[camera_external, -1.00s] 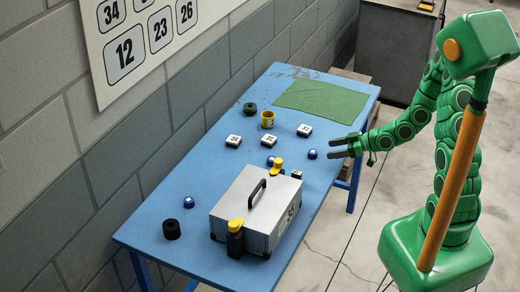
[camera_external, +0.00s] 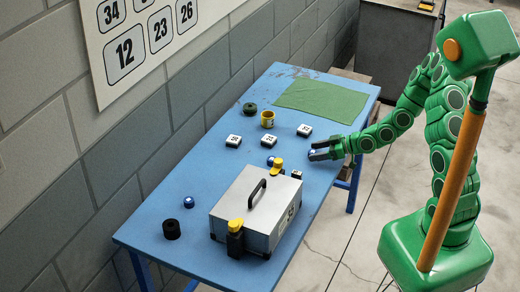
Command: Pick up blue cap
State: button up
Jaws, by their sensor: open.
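Three small blue caps are on the blue table. One cap (camera_external: 311,152) is at my gripper (camera_external: 318,149), partly hidden by the fingers. My gripper is open and low over the right edge of the table, with its fingers about that cap; I cannot tell whether they touch it. A second cap (camera_external: 270,161) stands just behind the grey case. A third cap (camera_external: 188,202) stands at the left, near a black cylinder.
A grey case (camera_external: 240,200) with a black handle and yellow-topped latches fills the near right of the table (camera_external: 165,215). White numbered blocks (camera_external: 269,139), a yellow cup (camera_external: 267,119), a dark green ring (camera_external: 249,108) and a green cloth (camera_external: 320,97) lie farther back. A black cylinder (camera_external: 172,229) stands front left.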

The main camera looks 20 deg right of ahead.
jog(key=shift+w+a+f, duration=0.1)
jog(key=shift+a, duration=0.05)
jog(key=c, duration=1.1)
notch_tip(320, 180, up, 10)
dwell(0.6)
